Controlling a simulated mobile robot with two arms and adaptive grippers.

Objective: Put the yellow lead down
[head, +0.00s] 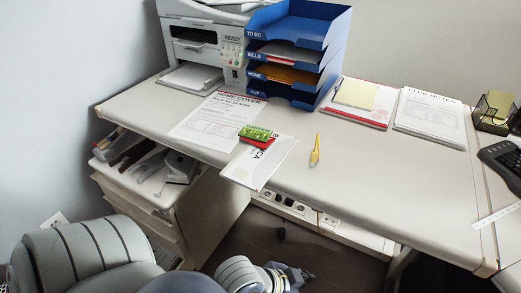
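A small slim yellow object (315,150) lies on the desk, right of the white leaflet; it looks like a pen or marker, and I cannot tell that it is a lead. A short thin yellow strand (318,217) shows by the socket strip under the desk's front edge; its lower course is unclear. My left gripper (295,275) is low at the bottom of the view, in front of and below the desk edge. Its fingertips are small and dark, so I cannot tell whether it is shut or holds anything. My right gripper is not in view.
The desk (360,185) has clear room at its middle and front right. A white socket strip (300,207) runs beneath it. A leaflet (262,163) overhangs the front edge, with a green-and-red item (257,134) on it. Blue trays (297,50) and a printer (205,45) stand behind.

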